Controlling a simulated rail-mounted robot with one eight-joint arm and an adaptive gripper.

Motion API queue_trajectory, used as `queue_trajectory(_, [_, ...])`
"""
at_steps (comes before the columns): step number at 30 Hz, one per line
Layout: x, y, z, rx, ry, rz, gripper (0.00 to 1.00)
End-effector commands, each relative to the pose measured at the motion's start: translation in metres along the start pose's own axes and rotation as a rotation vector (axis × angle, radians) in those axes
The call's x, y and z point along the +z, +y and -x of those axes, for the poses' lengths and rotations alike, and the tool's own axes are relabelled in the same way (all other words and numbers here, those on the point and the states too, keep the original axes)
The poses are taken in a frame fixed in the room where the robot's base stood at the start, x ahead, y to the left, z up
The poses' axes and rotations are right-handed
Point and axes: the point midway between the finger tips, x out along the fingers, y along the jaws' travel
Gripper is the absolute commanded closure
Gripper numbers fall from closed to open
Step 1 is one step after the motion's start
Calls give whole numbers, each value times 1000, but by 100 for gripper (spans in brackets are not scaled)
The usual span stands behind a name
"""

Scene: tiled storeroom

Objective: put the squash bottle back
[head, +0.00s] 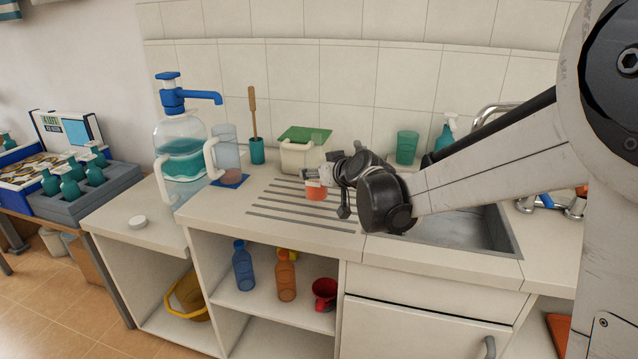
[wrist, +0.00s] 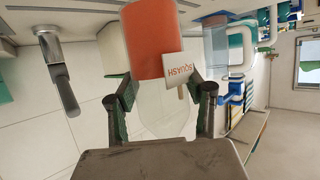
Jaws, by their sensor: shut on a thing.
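The squash bottle (wrist: 155,45) is held between the fingers of my gripper (wrist: 160,95). In the head view, the orange part of the squash bottle (head: 316,193) shows just below my gripper (head: 320,176), over the grooved drainer (head: 300,213). I cannot tell whether its base touches the counter. The open shelf below holds a blue bottle (head: 243,266), an orange bottle (head: 286,276) and a red mug (head: 324,294).
A jug (head: 227,150) on a blue mat and a large pump dispenser (head: 183,135) stand left. A green-lidded tub (head: 300,156) is behind my gripper. The sink (head: 460,230) is right, with a teal cup (head: 407,147) behind. The front of the drainer is clear.

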Motion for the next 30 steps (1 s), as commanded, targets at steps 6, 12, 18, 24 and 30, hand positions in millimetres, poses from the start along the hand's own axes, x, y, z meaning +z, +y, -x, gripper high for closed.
queue_trajectory(6, [10, 4, -6, -1, 0, 1, 92])
queue_trajectory(12, [35, 4, -16, 0, 0, 1, 92])
queue_trajectory(18, [39, 4, -18, 0, 0, 1, 92])
queue_trajectory(24, [41, 4, -19, 0, 0, 1, 92])
queue_trajectory(30, [42, 4, -19, 0, 0, 1, 35])
